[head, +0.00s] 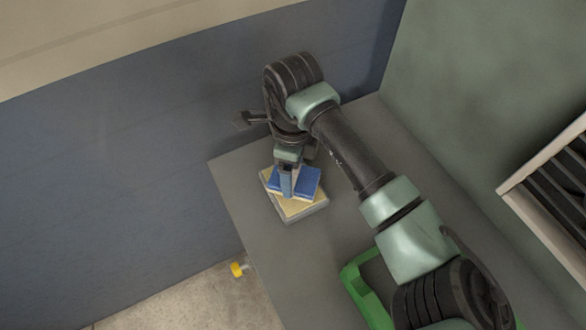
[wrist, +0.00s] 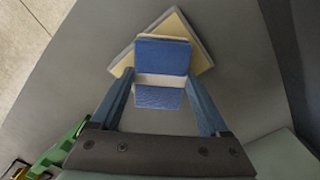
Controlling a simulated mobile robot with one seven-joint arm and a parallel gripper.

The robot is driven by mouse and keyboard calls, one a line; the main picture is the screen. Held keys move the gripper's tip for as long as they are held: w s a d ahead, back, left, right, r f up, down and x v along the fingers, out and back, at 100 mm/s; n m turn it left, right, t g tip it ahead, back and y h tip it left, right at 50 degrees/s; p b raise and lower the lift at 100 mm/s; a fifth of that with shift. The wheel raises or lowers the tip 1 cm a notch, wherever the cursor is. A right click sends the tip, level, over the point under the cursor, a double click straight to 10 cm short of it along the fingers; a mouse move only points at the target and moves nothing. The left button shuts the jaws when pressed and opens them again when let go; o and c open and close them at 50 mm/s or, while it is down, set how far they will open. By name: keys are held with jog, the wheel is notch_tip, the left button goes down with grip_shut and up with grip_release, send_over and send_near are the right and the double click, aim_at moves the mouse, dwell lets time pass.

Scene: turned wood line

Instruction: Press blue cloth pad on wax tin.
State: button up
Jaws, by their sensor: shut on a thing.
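The blue cloth pad (wrist: 161,57) has a pale band across its middle. My gripper (wrist: 160,82) is shut on it, with one finger at each side in the wrist view. The wax tin (head: 300,208) is a square grey tin with a pale yellow top, on the grey table. The pad also shows in the head view (head: 308,182), over the tin's top. The tin shows beyond the pad in the wrist view (wrist: 193,38). The pad covers much of the yellow surface. I cannot tell whether pad and wax touch.
The grey table (head: 240,190) has free room around the tin. A green frame-like object (head: 363,290) stands nearer, partly behind my arm. A slatted rack (head: 560,180) is at the right. A yellow knob (head: 237,269) shows beside the table's left edge.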

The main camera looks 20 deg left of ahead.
dwell(0.6)
jog(key=shift+r+p, duration=2.25)
jog(key=shift+r, duration=1.25)
jog(key=shift+f, duration=0.1)
